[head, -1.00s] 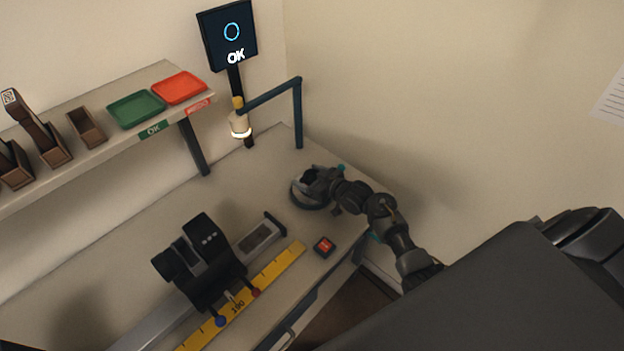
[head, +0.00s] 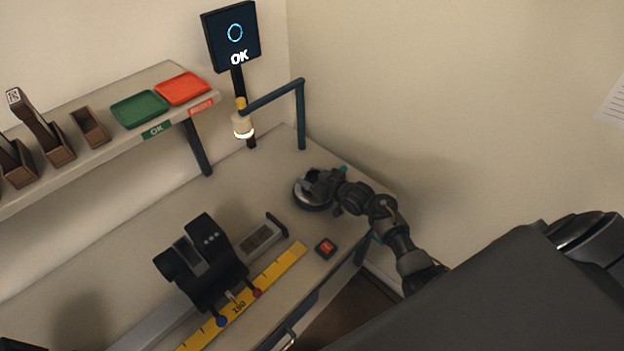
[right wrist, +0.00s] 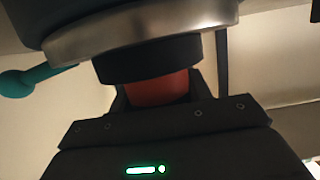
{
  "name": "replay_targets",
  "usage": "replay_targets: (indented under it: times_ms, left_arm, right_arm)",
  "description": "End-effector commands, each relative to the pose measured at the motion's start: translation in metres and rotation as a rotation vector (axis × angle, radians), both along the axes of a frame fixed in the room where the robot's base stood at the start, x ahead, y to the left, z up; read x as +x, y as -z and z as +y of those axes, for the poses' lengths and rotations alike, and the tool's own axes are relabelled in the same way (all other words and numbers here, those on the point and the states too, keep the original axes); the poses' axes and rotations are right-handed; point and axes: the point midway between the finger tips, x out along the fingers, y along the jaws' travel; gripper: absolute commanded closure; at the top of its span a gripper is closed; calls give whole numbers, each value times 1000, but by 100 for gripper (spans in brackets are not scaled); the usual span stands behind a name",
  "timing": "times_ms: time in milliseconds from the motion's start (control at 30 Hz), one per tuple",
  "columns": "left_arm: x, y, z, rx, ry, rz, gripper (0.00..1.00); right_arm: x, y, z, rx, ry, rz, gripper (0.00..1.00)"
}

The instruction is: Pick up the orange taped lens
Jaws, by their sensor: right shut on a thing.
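My right gripper (head: 316,182) is at the round dark-and-silver piece (head: 309,203) on the far right part of the bench. In the right wrist view, an orange-red band (right wrist: 158,88) below a black ring (right wrist: 148,59) shows between the dark fingers; this looks like the orange taped lens. The gripper is shut on it. A wide silver rim (right wrist: 130,38) lies right against the black ring. In the head view the gripper hides the lens, and I cannot tell whether it is clear of the bench. My left gripper is not clearly in view.
A black device (head: 205,264) on a rail stands left, behind a yellow ruler (head: 275,275). A small red-topped block (head: 325,248) lies near the front edge. A lamp post (head: 301,115) and an OK screen (head: 232,38) stand behind. Green (head: 140,109) and red (head: 182,89) trays sit on the shelf.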

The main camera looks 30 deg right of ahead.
Motion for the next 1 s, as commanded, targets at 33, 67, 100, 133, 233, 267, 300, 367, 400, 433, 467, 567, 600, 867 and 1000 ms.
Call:
replay_targets:
  times_ms: [33,67,100,133,233,267,300,367,400,433,467,567,600,867,1000]
  left_arm:
    - [0,1,0,0,0,0,100]
    - [0,2,0,0,0,0,100]
    - [0,3,0,0,0,0,100]
    - [0,4,0,0,0,0,100]
    - [0,8,0,0,0,0,100]
    - [0,10,0,0,0,0,100]
    - [0,13,0,0,0,-1,100]
    - [1,10,0,0,0,-1,100]
    - [1,10,0,0,0,-1,100]
    - [1,10,0,0,0,-1,100]
    - [1,11,0,0,0,-1,100]
    - [1,12,0,1,0,-2,100]
    - [1,12,0,1,0,-2,100]
    - [1,19,0,1,0,-2,100]
    - [1,21,0,1,0,-2,100]
  right_arm:
    - [0,-2,0,0,0,-2,78]
    - [0,-3,0,-1,-1,-3,78]
    - [0,-5,0,-1,-1,-2,78]
    - [0,-8,0,-2,-1,-3,78]
    - [0,-19,0,-4,-1,-4,78]
    - [0,-23,0,-3,-2,-5,78]
    - [0,-30,0,-3,-3,-7,78]
    - [-9,-40,3,-2,-3,-3,78]
    - [-15,-47,4,-2,-3,-3,78]
    - [-20,-52,5,-3,-2,-4,78]
    - [-24,-59,6,-3,-2,-5,78]
    - [-40,-78,10,-4,-3,-5,78]
    - [-46,-86,11,-3,-2,-5,78]
    - [-98,-110,24,-2,-3,-2,78]
    - [-118,-119,29,-2,-2,-1,78]
